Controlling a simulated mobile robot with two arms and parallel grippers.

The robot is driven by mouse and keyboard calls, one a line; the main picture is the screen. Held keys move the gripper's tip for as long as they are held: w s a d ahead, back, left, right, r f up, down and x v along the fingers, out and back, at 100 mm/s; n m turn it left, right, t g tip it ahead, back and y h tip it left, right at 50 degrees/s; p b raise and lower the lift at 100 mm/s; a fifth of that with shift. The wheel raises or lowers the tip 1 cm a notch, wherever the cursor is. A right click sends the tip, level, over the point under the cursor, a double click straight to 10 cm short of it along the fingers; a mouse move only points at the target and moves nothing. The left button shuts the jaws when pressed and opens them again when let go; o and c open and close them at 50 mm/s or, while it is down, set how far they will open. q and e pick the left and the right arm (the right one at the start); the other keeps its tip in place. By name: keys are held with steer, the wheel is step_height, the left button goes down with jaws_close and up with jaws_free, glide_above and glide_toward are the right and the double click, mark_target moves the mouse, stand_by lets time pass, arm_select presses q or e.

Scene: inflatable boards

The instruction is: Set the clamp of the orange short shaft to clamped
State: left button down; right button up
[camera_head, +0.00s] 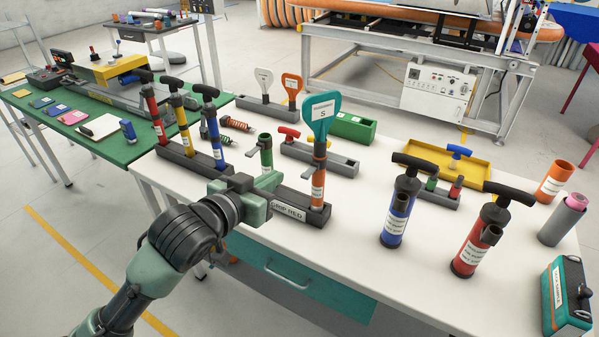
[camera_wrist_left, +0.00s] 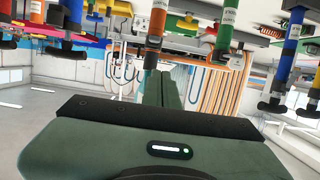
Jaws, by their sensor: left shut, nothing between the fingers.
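The orange short shaft (camera_head: 318,190) stands upright at the right end of a grey block labelled GRIP RED (camera_head: 289,212). A teal handle (camera_head: 320,112) marked S sits on top of it. The clamp is a small collar (camera_head: 320,150) near the shaft's top; I cannot tell its setting. My left gripper (camera_head: 274,183) is shut and empty, over the block, left of the shaft and apart from it. In the left wrist view, which looks upside down, the gripper's fingers (camera_wrist_left: 165,90) point toward an orange shaft (camera_wrist_left: 158,20). My right gripper is out of view.
A green shaft (camera_head: 266,158) stands in the same block, close behind my left gripper. Red, yellow and blue pumps (camera_head: 215,140) stand in a rack to the left. Blue (camera_head: 400,212) and red (camera_head: 475,245) pumps stand to the right.

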arm_select(q)
steer(key=shift+s+d+r, duration=0.2)
steer(key=shift+s+r, duration=0.1)
steer(key=shift+r, duration=0.25)
steer(key=shift+s+d+r, duration=0.15)
steer(key=shift+s+r, duration=0.15)
steer(key=shift+r, duration=0.25)
steer(key=p, duration=0.2)
glide_above(309, 172)
steer(key=s+a, duration=0.2)
steer(key=s, duration=0.2)
step_height(309, 172, down, 2)
steer(key=f, duration=0.2)
steer(key=f+p, duration=0.1)
steer(key=f, duration=0.1)
steer(key=shift+w+f, duration=0.2)
steer(key=shift+f, duration=0.05)
